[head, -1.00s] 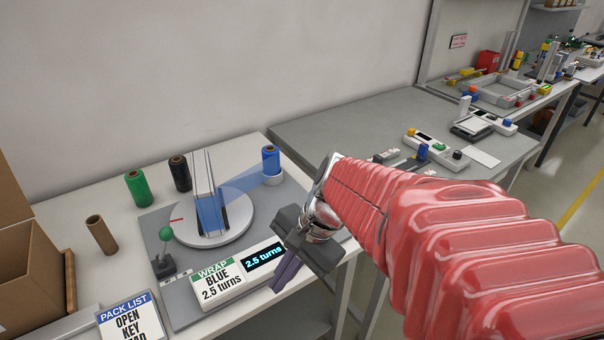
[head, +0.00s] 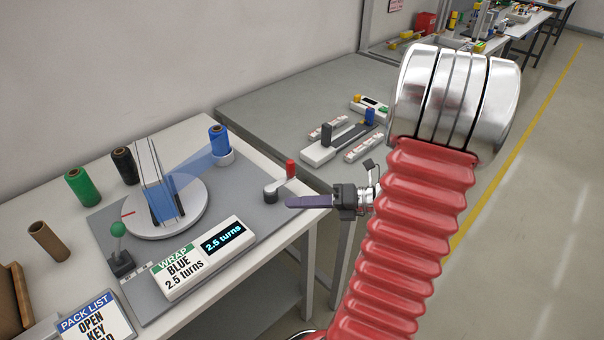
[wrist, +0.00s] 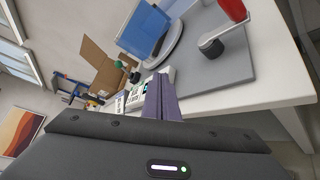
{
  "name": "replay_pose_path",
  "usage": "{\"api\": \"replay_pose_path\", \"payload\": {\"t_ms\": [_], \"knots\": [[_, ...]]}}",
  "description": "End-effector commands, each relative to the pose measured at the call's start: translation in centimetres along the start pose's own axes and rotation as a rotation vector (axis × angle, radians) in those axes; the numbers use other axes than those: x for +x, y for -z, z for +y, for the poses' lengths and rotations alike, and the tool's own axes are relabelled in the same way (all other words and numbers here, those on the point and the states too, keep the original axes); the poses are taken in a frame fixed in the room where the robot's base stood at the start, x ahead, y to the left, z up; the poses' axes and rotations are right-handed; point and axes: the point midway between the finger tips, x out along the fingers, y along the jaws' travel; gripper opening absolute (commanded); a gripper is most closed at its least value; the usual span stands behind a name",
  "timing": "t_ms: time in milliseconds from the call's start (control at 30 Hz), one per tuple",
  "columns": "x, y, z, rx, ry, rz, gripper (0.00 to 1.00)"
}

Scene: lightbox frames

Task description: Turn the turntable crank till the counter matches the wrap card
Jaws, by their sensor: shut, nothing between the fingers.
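The turntable (head: 190,218) is a round white disc on a grey base, with an upright item on it wrapped in blue film. The film runs to the blue roll (head: 219,140) on its holder. The crank (head: 271,193) has a red handle (head: 291,169) and sits at the base's right side; it also shows in the wrist view (wrist: 211,47). The counter (head: 223,238) reads 2.5 turns. The wrap card (head: 184,268) reads WRAP BLUE 2.5 turns. My gripper (head: 290,202) is shut and empty, beside the crank to its right, apart from the handle.
A green-knobbed lever (head: 118,230) stands at the base's left front. Green (head: 82,187) and black (head: 125,165) rolls and a brown tube (head: 48,240) stand at the left. A pack list (head: 97,320) lies in front. A grey table (head: 290,105) with devices stands behind. Open floor lies right.

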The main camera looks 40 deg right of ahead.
Motion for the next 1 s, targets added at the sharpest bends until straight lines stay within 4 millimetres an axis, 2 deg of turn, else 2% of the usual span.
{"api": "replay_pose_path", "payload": {"t_ms": [33, 200, 400, 567, 1000], "knots": [[-1.3, -0.6, -1.4, 0.085, -0.007, -0.068, 0.00], [-5.9, -2.6, -5.4, 0.347, -0.054, -0.293, 0.00], [-9.8, -3.5, -8.3, 0.525, -0.111, -0.461, 0.00], [-10.5, -3.7, -8.8, 0.557, -0.123, -0.491, 0.00], [-9.9, -4.0, -8.8, 0.554, -0.123, -0.486, 0.00]]}}
